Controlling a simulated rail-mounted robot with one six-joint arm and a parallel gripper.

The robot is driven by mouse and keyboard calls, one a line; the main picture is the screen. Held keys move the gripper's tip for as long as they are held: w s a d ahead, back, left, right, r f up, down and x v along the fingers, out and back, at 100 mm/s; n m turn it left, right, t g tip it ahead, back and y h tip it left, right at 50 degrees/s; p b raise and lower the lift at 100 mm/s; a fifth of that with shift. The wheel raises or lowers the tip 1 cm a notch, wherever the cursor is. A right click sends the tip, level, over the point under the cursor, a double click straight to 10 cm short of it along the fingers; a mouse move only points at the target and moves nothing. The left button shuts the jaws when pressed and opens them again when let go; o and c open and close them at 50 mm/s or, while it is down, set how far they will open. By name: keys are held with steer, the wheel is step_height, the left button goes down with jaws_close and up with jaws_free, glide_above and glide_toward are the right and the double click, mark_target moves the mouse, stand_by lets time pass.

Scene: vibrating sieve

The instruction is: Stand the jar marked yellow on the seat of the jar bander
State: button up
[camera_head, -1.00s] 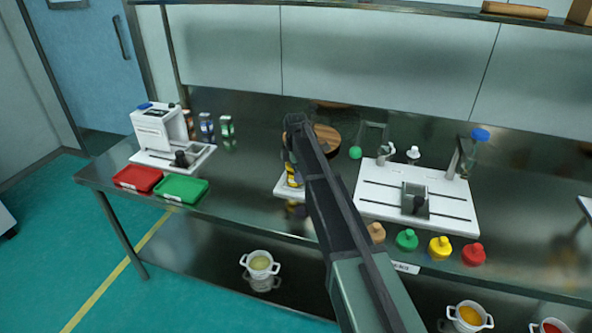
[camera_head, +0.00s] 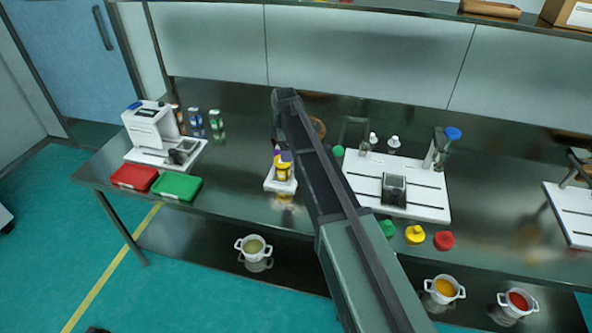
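A small jar with a yellow band (camera_head: 283,172) stands upright on a small white stand (camera_head: 270,186), just left of my arm. Something purple shows at its top. My gripper (camera_head: 278,146) is mostly hidden behind my dark arm, seemingly just above this jar; its fingers are not clear, and whether it touches the jar cannot be told. A white machine (camera_head: 146,127) with a dark grey block on its base stands at the left end of the bench. It may be the jar bander, but no readable label confirms this.
A slotted white board (camera_head: 424,196) with a grey block lies right of my arm. Green, yellow (camera_head: 414,235) and red knobs line the front. Bench between machine and stand is clear.

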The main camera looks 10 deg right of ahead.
steer(key=s+m, duration=1.6)
steer(key=s, duration=1.5)
steer(key=shift+s+a, duration=0.2)
steer(key=shift+s, duration=0.1)
steer(key=shift+r, duration=0.1)
